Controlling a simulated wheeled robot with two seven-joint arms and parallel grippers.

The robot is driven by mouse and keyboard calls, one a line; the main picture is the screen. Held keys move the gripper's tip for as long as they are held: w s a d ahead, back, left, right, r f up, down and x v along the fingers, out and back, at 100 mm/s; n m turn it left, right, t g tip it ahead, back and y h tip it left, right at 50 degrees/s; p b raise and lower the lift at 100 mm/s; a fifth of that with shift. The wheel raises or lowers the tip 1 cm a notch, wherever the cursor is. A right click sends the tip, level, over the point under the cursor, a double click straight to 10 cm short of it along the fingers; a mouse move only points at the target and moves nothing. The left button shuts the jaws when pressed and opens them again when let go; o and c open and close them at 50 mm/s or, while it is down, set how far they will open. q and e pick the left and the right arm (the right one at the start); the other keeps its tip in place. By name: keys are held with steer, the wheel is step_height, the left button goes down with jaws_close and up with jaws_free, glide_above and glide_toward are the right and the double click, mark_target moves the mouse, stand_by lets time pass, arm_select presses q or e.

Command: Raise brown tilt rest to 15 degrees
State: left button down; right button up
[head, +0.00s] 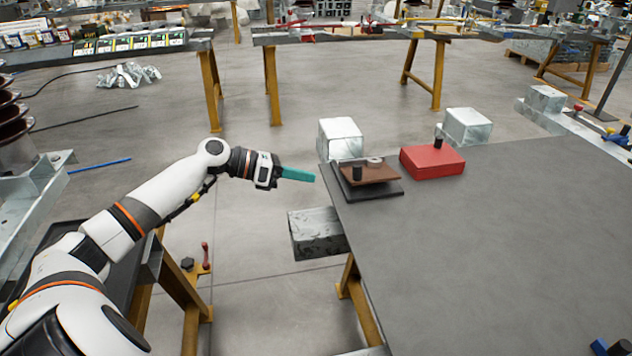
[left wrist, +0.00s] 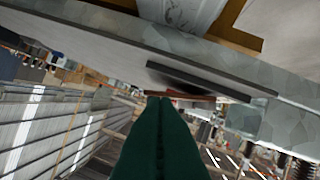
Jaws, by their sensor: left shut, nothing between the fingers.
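A black knob (head: 357,173) and a pale ring (head: 375,160) show on or by the board. I cannot tell its exact angle. My left gripper (head: 312,178) has teal fingers, shut and empty, just left of the rest and apart from it. In the left wrist view the shut fingers (left wrist: 160,100) point at the board's thin brown edge (left wrist: 200,97) and partly cover it. My right gripper is not in view.
A red block (head: 430,162) with a black knob (head: 438,142) sits right of the rest. Metal blocks (head: 340,139) stand at the table's far edge, and another (head: 315,235) juts out at its left edge. The grey tabletop (head: 490,240) is mostly clear.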

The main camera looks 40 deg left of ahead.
mark_target(349, 181)
arm_select(q)
steer(key=x, duration=0.8)
steer(key=shift+b, duration=0.35)
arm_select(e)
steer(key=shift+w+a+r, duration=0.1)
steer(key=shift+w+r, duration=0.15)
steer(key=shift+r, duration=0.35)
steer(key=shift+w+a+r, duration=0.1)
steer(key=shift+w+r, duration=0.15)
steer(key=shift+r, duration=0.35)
arm_select(q)
steer(key=shift+d, duration=0.15)
steer(key=shift+r+p, duration=0.45)
steer(key=shift+p, duration=0.65)
steer(key=shift+w+r+p, duration=0.2)
steer(key=shift+r+p, duration=0.15)
steer(key=shift+p, duration=0.65)
steer(key=shift+f, duration=0.1)
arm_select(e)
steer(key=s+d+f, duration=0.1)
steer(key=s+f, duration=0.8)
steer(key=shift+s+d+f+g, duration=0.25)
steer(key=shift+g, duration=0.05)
